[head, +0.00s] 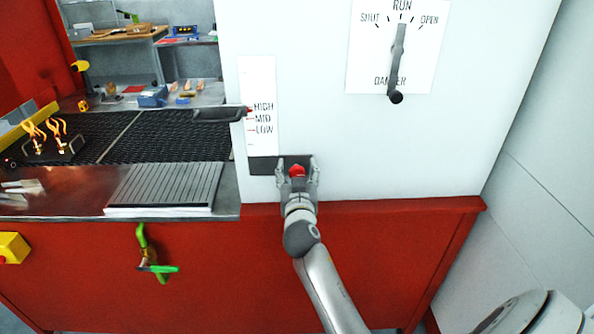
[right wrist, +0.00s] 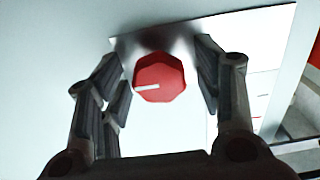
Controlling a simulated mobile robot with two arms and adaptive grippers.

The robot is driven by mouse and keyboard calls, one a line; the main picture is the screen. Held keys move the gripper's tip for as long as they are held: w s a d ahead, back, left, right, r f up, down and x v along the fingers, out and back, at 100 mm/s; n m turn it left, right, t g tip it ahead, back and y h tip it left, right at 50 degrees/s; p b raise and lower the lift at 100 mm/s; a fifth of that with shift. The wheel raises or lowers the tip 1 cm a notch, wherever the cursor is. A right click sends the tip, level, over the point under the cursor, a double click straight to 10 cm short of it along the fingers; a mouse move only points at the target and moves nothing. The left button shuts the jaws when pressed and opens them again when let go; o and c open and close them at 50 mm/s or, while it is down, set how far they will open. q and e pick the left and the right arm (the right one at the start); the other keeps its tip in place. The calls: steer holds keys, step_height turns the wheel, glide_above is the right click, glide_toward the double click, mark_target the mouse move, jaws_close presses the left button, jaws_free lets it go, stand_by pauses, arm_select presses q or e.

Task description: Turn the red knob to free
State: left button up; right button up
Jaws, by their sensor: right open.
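The red knob (head: 297,171) sits on a dark plate (head: 262,166) low on the white panel. In the right wrist view the red knob (right wrist: 160,77) is faceted, with a white pointer line toward its left side. My right gripper (head: 297,170) is open, with one finger on each side of the knob. In the right wrist view the fingers of my right gripper (right wrist: 163,80) stand apart from the knob, with a visible gap on both sides. No "free" marking is legible. My left gripper is not in view.
A scale marked HIGH, MID, LOW (head: 262,117) is above the knob. A lever (head: 398,60) on a SHUT, RUN, OPEN plate is at upper right. A dark mesh belt (head: 150,135) and a grey ribbed plate (head: 165,187) lie to the left. A red cabinet front (head: 400,245) is below.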

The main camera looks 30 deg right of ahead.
steer(key=c, duration=1)
steer(key=shift+c, duration=0.2)
steer(key=shift+n, duration=0.4)
steer(key=n, duration=0.3)
steer(key=shift+a+n+p, duration=0.1)
steer(key=shift+n+p, duration=0.25)
steer(key=shift+n, duration=0.05)
steer(key=n+p, duration=0.1)
steer(key=n, duration=0.3)
steer(key=shift+w, duration=0.1)
steer(key=n+p, duration=0.1)
steer(key=n, duration=0.4)
steer(key=shift+a, duration=0.1)
steer(key=n+p, duration=0.2)
steer(key=n, duration=0.2)
steer(key=shift+f, duration=0.2)
steer(key=shift+n, duration=0.3)
